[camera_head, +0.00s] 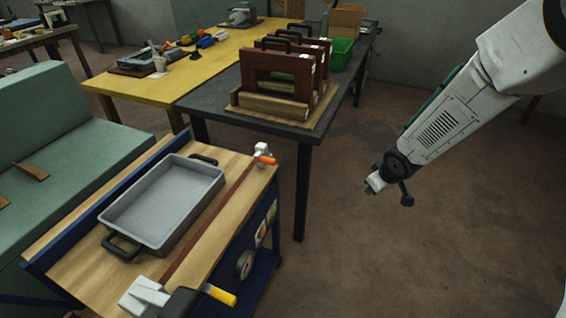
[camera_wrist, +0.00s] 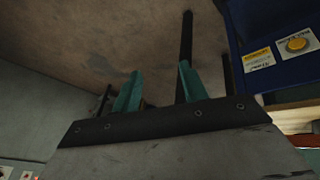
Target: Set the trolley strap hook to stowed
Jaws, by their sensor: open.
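The trolley (camera_head: 60,245) has a wooden top and blue sides and stands at the lower left. A dark red strap (camera_head: 212,218) runs along its right side. At the strap's far end is a white fitting with an orange piece (camera_head: 266,157). At the near end is a white block (camera_head: 145,298) beside a black part with a yellow-tipped handle (camera_head: 220,295). I cannot tell for sure which end piece is the hook. My gripper (camera_head: 388,192) is to the right of the trolley, apart from it. Its teal fingers are open and empty in the wrist view (camera_wrist: 158,75).
A grey tray (camera_head: 165,205) with black handles lies on the trolley top. A dark table (camera_head: 215,98) with red-brown frames (camera_head: 282,75) stands behind. A green bench (camera_head: 75,120) is at the left. The floor (camera_head: 420,260) below my gripper is clear.

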